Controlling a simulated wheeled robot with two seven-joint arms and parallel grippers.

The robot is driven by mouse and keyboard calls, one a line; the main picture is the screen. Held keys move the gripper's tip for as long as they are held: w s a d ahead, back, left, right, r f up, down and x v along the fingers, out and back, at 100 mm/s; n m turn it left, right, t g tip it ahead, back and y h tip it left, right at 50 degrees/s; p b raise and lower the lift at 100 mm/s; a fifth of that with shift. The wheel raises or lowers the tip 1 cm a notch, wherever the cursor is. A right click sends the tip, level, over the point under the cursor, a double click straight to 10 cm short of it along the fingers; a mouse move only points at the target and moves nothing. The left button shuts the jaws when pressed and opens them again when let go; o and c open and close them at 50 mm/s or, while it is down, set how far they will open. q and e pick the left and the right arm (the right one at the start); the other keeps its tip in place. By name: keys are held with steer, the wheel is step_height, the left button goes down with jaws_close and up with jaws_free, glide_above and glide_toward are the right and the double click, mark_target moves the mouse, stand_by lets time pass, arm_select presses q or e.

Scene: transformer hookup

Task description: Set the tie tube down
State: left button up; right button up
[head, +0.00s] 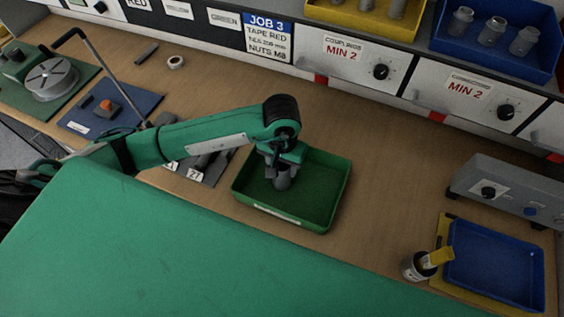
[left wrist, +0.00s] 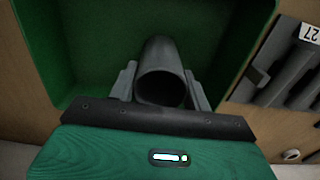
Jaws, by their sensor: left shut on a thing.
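The tie tube (left wrist: 162,80) is a grey hollow cylinder, its open end facing the camera in the left wrist view. My left gripper (head: 280,168) is shut on it, with a finger on each side of the tube. In the head view the tube (head: 283,181) hangs below the gripper, inside the outline of the green tray (head: 324,202). I cannot tell whether the tube touches the tray floor. The tray (left wrist: 45,60) fills most of the left wrist view behind the tube. My right gripper is not in view.
A dark holder marked 27 (head: 212,168) lies left of the tray; its grey parts (left wrist: 290,70) show in the left wrist view.

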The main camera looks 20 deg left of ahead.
arm_select(q)
steer(key=shift+f+b, duration=0.2)
steer(key=shift+b, duration=0.1)
steer(key=o, duration=0.8)
steer(key=shift+r, duration=0.1)
steer(key=shift+o, duration=0.8)
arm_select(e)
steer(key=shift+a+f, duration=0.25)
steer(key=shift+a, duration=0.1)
